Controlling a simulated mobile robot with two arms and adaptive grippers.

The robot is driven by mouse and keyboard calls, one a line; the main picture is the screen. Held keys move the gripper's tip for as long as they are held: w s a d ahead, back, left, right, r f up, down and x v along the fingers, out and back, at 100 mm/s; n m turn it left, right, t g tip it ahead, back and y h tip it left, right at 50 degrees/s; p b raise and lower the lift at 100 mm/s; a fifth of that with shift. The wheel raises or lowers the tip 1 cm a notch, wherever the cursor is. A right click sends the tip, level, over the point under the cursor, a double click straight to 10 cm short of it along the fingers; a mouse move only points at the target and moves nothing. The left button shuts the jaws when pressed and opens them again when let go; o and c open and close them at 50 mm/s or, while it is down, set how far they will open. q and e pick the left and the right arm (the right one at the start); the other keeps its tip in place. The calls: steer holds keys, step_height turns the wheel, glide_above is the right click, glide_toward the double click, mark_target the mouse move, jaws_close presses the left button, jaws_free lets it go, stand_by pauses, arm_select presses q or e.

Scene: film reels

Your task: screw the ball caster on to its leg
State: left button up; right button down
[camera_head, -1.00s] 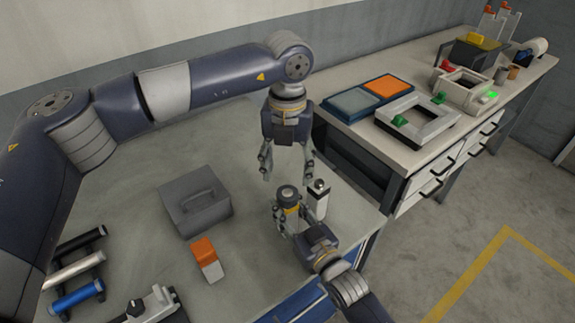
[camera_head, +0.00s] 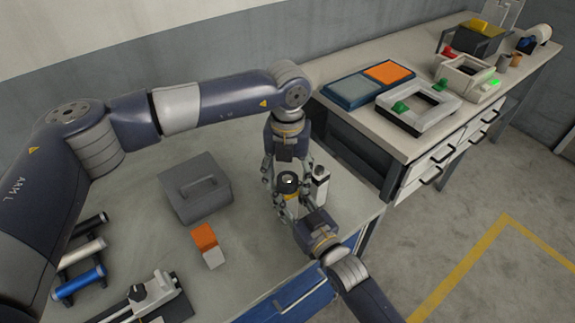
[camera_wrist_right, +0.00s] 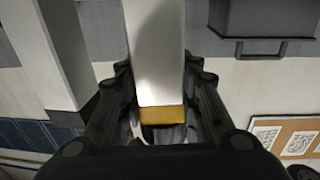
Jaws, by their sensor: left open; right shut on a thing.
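My right gripper (camera_head: 296,208) is shut on an upright yellow-banded post (camera_head: 291,197), which I take for the leg. A dark round piece (camera_head: 288,179) with a small bright spot tops it, perhaps the ball caster; I cannot tell how it is seated. In the right wrist view the pale post (camera_wrist_right: 155,55) with its yellow band (camera_wrist_right: 162,115) stands between my right fingers (camera_wrist_right: 155,110). My left gripper (camera_head: 287,172) points down, open, its fingers on either side of the dark top. I cannot tell whether they touch it.
A pale post with a dark top (camera_head: 320,187) stands close right of the grippers. A grey box with a handle (camera_head: 195,188), an orange-and-white block (camera_head: 207,245) and several rollers (camera_head: 80,285) are to the left. The side bench (camera_head: 375,135) is behind right.

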arm_select(q)
steer(key=shift+f, duration=0.25)
